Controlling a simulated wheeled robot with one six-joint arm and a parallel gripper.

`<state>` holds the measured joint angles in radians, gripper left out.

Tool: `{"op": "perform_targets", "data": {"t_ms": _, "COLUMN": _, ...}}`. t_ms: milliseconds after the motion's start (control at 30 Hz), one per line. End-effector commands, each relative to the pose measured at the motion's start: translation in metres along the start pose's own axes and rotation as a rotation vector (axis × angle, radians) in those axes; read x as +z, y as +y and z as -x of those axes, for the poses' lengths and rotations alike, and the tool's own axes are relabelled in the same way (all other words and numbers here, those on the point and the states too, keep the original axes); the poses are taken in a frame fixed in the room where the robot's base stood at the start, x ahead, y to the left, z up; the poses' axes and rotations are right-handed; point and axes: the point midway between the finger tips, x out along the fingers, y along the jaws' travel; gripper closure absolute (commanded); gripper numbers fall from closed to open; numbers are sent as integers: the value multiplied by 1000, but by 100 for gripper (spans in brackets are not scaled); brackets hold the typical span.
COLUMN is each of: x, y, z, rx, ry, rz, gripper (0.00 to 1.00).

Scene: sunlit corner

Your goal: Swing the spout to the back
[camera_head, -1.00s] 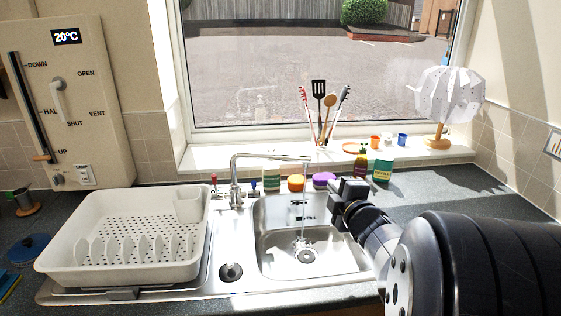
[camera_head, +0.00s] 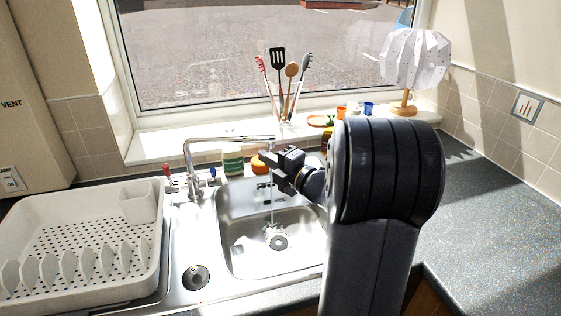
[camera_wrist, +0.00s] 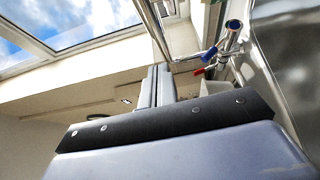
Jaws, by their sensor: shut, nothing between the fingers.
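The chrome tap (camera_head: 194,178) stands behind the sink, with a red and a blue handle at its base. Its spout (camera_head: 228,139) reaches right over the basin, and a thin stream of water falls from its end. My gripper (camera_head: 271,168) is shut and empty just below and beside the spout's end; whether it touches cannot be told. In the wrist view the shut fingers (camera_wrist: 155,85) point up towards the spout (camera_wrist: 156,28), which passes close by their tips. The tap's handles (camera_wrist: 208,62) show to the right there.
The steel basin (camera_head: 245,255) lies under the spout. A white dish rack (camera_head: 75,245) fills the left drainer. Bottles and an orange item (camera_head: 258,164) stand behind the sink. Utensils (camera_head: 285,85) and a lamp (camera_head: 413,60) stand on the sill. The right worktop (camera_head: 490,215) is clear.

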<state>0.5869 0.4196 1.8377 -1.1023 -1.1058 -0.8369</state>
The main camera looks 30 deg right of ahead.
Motion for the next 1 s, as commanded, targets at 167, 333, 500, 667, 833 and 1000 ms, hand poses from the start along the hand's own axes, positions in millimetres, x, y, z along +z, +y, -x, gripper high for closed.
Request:
{"op": "perform_targets", "data": {"t_ms": 167, "x": 5, "y": 2, "z": -35, "rx": -1, "ry": 0, "rz": -1, "gripper": 100}}
{"op": "perform_targets", "data": {"t_ms": 333, "x": 20, "y": 2, "z": -48, "rx": -1, "ry": -1, "rz": -1, "gripper": 100}}
{"op": "perform_targets", "data": {"t_ms": 500, "x": 27, "y": 1, "z": -55, "rx": 0, "ry": -1, "rz": -1, "gripper": 100}}
{"op": "perform_targets", "data": {"t_ms": 667, "x": 28, "y": 0, "z": -56, "rx": 0, "ry": -1, "rz": 0, "gripper": 100}}
{"op": "perform_targets", "data": {"t_ms": 833, "x": 28, "y": 0, "z": -56, "rx": 0, "ry": -1, "rz": 0, "gripper": 100}}
{"op": "perform_targets", "data": {"t_ms": 1000, "x": 32, "y": -3, "z": -59, "rx": 1, "ry": 0, "rz": 2, "gripper": 100}}
